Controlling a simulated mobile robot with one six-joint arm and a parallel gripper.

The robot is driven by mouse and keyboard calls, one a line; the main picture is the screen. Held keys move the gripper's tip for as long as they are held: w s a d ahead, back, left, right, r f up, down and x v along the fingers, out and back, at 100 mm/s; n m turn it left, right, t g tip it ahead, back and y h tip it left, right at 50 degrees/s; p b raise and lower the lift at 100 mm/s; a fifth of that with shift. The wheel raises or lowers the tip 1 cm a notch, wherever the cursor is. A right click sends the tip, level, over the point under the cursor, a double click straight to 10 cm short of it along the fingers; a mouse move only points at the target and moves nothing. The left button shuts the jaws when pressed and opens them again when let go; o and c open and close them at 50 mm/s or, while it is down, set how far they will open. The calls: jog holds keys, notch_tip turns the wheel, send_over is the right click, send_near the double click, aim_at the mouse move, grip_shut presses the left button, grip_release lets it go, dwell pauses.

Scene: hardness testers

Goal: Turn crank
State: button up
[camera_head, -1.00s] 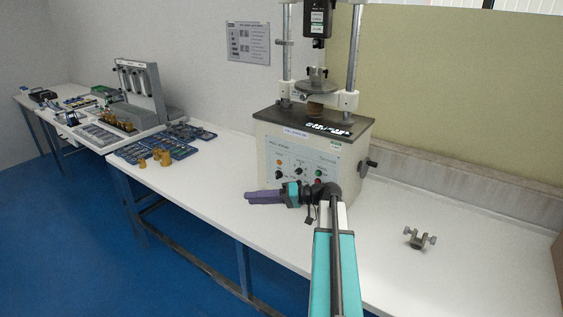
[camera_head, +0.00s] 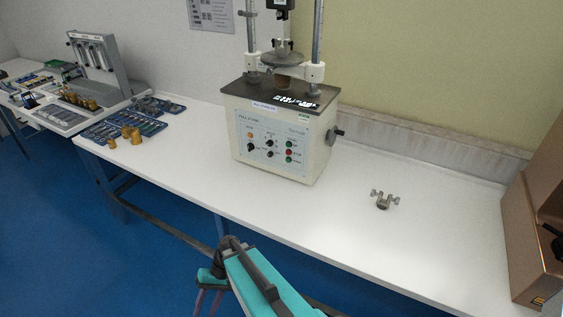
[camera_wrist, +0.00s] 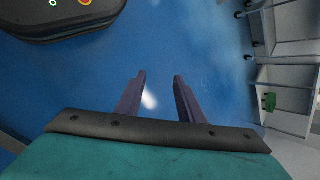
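A cream tester (camera_head: 278,140) with two upright columns stands on the white bench in the head view. A dark crank-like handle (camera_head: 337,133) sticks out of its right side. At the right edge, a brown machine (camera_head: 533,215) is partly in view, with a black part (camera_head: 556,240) cut off by the frame; I cannot tell if that part is a crank. My gripper (camera_head: 208,303) hangs low in front of the bench, well away from both machines. In the wrist view my gripper (camera_wrist: 159,76) is open and empty, its two purple fingers apart over the blue floor.
A small grey metal fixture (camera_head: 384,199) lies on the bench (camera_head: 330,225) between the two machines. Blue trays (camera_head: 125,127) with brass pieces and a rack (camera_head: 92,66) stand at the left. The bench front is mostly clear. Grey shelving (camera_wrist: 290,75) shows right in the wrist view.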

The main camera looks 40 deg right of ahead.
jog(key=s+f+n+g+h, duration=0.2)
jog(key=s+f+h, duration=0.1)
jog(key=s, duration=0.6)
jog(key=s+d+f+n+g+h, duration=0.1)
jog(key=s+f+h, duration=0.3)
jog(key=s, duration=0.5)
notch_tip(320, 180, down, 2)
jog(key=shift+f+n+g+h+p, duration=0.1)
jog(key=shift+n+g+h+p, duration=0.3)
jog(key=shift+n+g, duration=0.4)
jog(key=shift+c, duration=0.5)
